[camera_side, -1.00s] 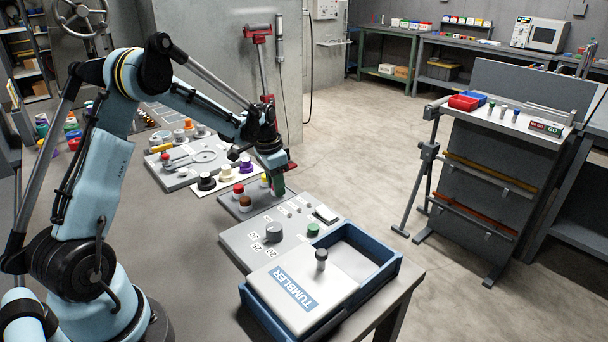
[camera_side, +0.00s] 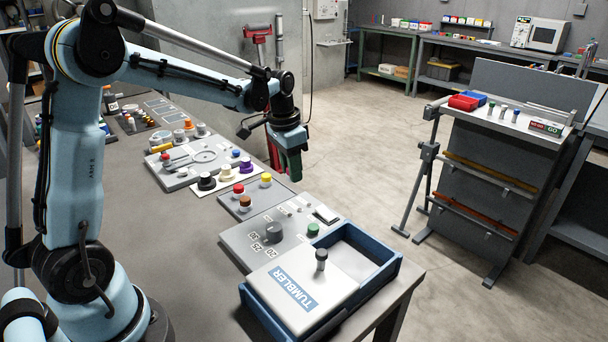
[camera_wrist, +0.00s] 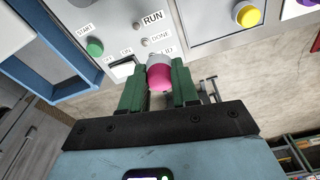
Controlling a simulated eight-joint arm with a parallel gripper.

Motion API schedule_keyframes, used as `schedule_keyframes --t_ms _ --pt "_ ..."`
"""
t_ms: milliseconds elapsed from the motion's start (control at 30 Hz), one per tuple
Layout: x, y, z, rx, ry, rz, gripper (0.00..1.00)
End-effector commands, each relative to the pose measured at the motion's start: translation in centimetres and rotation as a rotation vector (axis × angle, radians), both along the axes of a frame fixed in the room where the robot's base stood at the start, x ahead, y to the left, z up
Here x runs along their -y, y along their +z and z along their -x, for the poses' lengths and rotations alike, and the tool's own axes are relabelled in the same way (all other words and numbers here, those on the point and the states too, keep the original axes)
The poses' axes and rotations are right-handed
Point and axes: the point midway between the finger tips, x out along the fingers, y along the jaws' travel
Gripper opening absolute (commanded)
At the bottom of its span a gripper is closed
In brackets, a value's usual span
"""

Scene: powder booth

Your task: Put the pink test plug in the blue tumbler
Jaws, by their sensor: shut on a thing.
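My gripper (camera_side: 288,162) is raised above the far right edge of the bench, with its green fingers pointing down. In the wrist view my gripper (camera_wrist: 158,88) is shut on the pink test plug (camera_wrist: 160,77), which has a pale grey end and a pink end. The plug cannot be made out in the side view. The blue tumbler (camera_side: 388,274) is at the near right corner of the bench. Its white lid, labelled TUMBLER (camera_side: 292,290), covers the left part, and the right part of the inside is uncovered. A dark knob (camera_side: 321,259) stands on the lid.
A grey control panel (camera_side: 246,241) with a dial and a green button (camera_side: 312,230) lies beside the tumbler. Behind it is a plate with red, brown and yellow knobs (camera_side: 266,180). More coloured knobs stand farther back. The air above the tumbler is clear.

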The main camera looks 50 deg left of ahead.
Motion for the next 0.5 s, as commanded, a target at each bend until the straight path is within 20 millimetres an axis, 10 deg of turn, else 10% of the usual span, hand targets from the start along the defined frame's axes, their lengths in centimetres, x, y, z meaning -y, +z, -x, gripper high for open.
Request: schedule_keyframes --t_ms 333,500 --pt "4.8 1.7 0.4 -0.001 -0.005 -0.001 0.01" --pt "10.2 0.9 0.6 -0.003 -0.010 -0.002 0.01"
